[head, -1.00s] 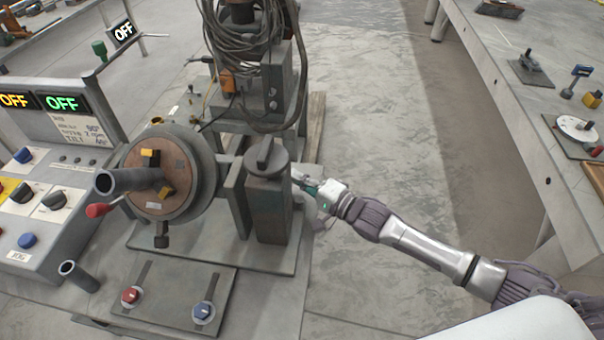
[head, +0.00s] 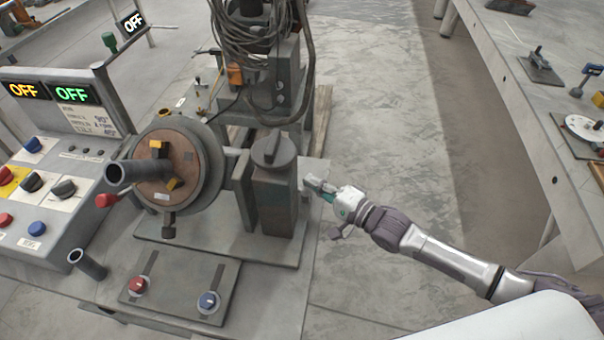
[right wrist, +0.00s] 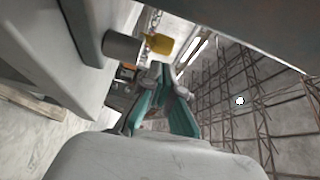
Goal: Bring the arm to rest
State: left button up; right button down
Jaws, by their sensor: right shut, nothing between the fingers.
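My right arm comes in from the lower right of the head view. Its gripper (head: 318,186) is shut and empty, just right of the grey block with a round knob (head: 274,195) on the positioner base. A small gap shows between the gripper and the block. In the right wrist view the teal fingers (right wrist: 168,72) meet at their tips with nothing between them. My left gripper is not in view.
A control box (head: 50,190) with knobs, buttons and two OFF displays stands at the left. A pedal plate (head: 180,290) with red and blue knobs lies in front. A workbench (head: 530,110) runs along the right. Open floor (head: 385,130) lies between.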

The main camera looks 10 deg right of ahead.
jog(key=v, duration=0.8)
jog(key=d+f+n+g+h, duration=0.1)
jog(key=d+f+n+h, duration=0.2)
jog(key=f, duration=0.6)
jog(key=d+f+g+h, duration=0.1)
jog(key=d+f+h, duration=0.25)
jog(key=f, duration=0.55)
jog(key=s+d+f+n+g+h, duration=0.1)
jog(key=s+d+f, duration=0.1)
jog(key=s+f, duration=0.35)
jog(key=s+d+f+n+g+h, duration=0.2)
jog(key=s+f, duration=0.1)
jog(key=f, duration=0.6)
jog(key=s+a+f+n+g, duration=0.2)
jog(key=s+f, duration=0.3)
jog(key=s, duration=0.5)
jog(key=s+a+f+n+g+h, duration=0.1)
jog(key=s+f, duration=0.4)
jog(key=s, duration=0.5)
jog(key=s+a+f+n+g, duration=0.2)
jog(key=s+f+g, duration=0.3)
jog(key=s, duration=0.6)
jog(key=shift+a+f+n, duration=0.4)
jog(key=shift+f+n, duration=0.05)
jog(key=shift+n, duration=0.25)
